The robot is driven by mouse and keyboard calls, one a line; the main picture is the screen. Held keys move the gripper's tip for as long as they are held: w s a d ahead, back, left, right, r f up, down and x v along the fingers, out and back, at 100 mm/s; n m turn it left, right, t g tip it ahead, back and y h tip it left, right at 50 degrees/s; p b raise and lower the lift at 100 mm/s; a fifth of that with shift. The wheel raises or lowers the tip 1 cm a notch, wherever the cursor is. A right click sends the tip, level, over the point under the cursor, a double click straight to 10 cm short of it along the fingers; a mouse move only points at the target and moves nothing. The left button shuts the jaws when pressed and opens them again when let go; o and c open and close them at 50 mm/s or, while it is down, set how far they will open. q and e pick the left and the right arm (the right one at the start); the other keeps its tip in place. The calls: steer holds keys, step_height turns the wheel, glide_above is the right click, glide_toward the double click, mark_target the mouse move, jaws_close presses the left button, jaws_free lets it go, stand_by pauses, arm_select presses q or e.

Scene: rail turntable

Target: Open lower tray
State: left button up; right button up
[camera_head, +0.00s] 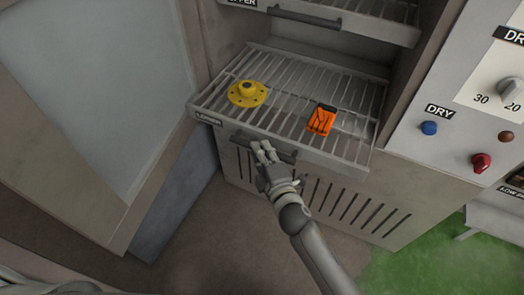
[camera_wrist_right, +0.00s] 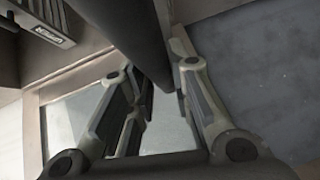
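The lower tray (camera_head: 208,117) is a grey wire rack labelled LOWER, sticking out somewhat past the cabinet front. Its dark bar handle (camera_head: 285,154) is on the front edge. My right gripper (camera_head: 264,150) is at this handle, seen from above. In the right wrist view, the fingers (camera_wrist_right: 165,85) lie on both sides of the dark handle bar (camera_wrist_right: 130,35) and appear closed against it. The fingertips are partly hidden by the bar. My left gripper is not in view.
A yellow flanged part (camera_head: 247,94) and an orange-black item (camera_head: 321,120) lie on the lower tray. An upper tray (camera_head: 365,25) with its own handle is above. An open door (camera_head: 75,110) stands left. A control panel (camera_head: 455,125) is right. Floor in front is clear.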

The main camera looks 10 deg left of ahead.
steer(key=o, duration=0.5)
steer(key=v, duration=1.2)
steer(key=shift+f, duration=0.1)
steer(key=shift+f, duration=0.1)
